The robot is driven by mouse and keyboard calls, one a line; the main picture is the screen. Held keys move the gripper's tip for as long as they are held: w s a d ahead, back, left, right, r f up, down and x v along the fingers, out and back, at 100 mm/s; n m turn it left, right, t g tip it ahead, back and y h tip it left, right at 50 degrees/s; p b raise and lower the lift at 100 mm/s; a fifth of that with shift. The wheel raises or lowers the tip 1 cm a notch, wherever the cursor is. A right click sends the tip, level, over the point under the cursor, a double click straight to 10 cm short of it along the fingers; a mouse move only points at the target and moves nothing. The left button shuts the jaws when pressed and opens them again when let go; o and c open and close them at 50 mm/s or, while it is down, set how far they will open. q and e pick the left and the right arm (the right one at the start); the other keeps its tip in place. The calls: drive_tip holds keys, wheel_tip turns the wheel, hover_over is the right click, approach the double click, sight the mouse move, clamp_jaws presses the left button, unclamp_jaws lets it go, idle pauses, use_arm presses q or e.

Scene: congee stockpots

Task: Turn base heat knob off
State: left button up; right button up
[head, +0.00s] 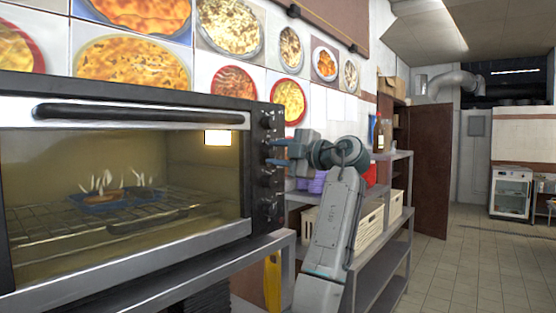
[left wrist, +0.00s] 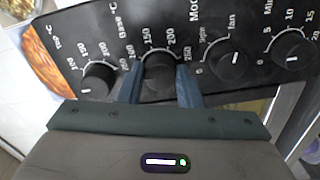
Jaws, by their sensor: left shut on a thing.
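The oven (head: 125,112) stands at the left of the head view, with its column of black knobs on the right side of its front. In the left wrist view the panel (left wrist: 205,25) carries the base heat knob (left wrist: 159,70), under the label "Base °C". My left gripper (head: 273,152) is at the panel, and its two fingers (left wrist: 158,84) are shut on the base knob, one on each side. The knob's pointer is not clear between the fingers. The top heat knob (left wrist: 98,79) is to the left. My right gripper is not in view.
The mode knob (left wrist: 229,65) and the minutes knob (left wrist: 288,55) sit to the right of the held knob. Steaming food (head: 105,195) is on the rack inside the oven. A metal shelf (head: 385,245) with crates stands behind my arm. Open tiled floor (head: 460,260) lies at the right.

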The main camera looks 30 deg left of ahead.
use_arm(q)
drive_tip(key=shift+n, duration=0.6)
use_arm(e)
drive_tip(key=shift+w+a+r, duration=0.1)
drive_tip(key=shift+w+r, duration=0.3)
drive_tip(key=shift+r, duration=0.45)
use_arm(q)
drive_tip(key=o, duration=1)
drive_tip(key=shift+c, duration=0.2)
drive_tip(key=shift+d+b, duration=0.35)
drive_tip(key=shift+d, duration=0.25)
drive_tip(key=d+b, duration=0.1)
drive_tip(key=d, duration=0.8)
drive_tip(key=shift+s+d, duration=0.3)
drive_tip(key=shift+s, duration=0.1)
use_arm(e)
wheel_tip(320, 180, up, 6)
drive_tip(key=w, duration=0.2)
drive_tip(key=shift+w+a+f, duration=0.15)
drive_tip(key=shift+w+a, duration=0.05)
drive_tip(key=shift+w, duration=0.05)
